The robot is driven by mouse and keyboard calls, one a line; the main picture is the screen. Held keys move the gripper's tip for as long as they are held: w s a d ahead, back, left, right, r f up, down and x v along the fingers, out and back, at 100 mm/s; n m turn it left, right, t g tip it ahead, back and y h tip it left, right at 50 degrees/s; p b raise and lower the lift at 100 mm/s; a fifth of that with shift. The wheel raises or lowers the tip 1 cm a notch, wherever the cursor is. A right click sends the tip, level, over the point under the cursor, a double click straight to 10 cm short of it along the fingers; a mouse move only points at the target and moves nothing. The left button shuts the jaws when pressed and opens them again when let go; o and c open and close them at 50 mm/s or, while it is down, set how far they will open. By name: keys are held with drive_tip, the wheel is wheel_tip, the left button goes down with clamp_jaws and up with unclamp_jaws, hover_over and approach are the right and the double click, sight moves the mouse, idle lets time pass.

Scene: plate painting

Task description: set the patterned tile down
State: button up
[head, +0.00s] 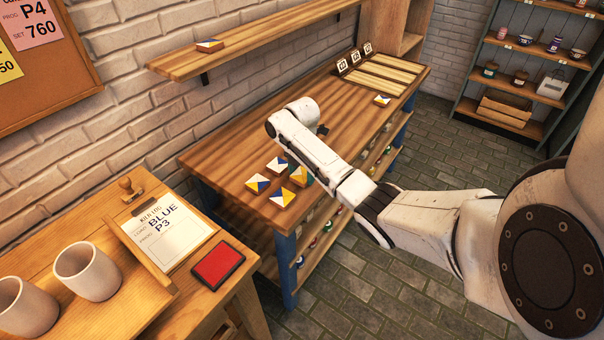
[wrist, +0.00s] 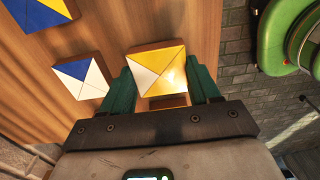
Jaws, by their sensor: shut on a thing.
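The patterned tile (wrist: 159,72) is square, with white and yellow triangles and brown sides. In the wrist view my gripper (wrist: 160,84) has its green fingers on either side of it, shut on it. The tile is over the wooden table; I cannot tell whether it touches the top. A blue and white tile (wrist: 82,80) lies close to its left. A blue, yellow and white tile (wrist: 40,12) lies further up left. In the head view this tile group is at the near end of the table (head: 235,160), where my arm partly hides the gripper.
Another tile (head: 382,99) lies at the table's far end, near slatted boards (head: 375,78) with small cards (head: 355,57). One tile (head: 210,45) sits on the wall shelf (head: 262,36). The table's middle is mostly clear. A side desk holds a clipboard (head: 167,232) and cups (head: 88,272).

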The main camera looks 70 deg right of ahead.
sight(302, 175)
drive_tip(key=shift+f, duration=0.5)
drive_tip(key=o, duration=1.1)
drive_tip(key=shift+f, duration=0.1)
drive_tip(key=shift+o, duration=0.2)
wheel_tip(302, 175, up, 12)
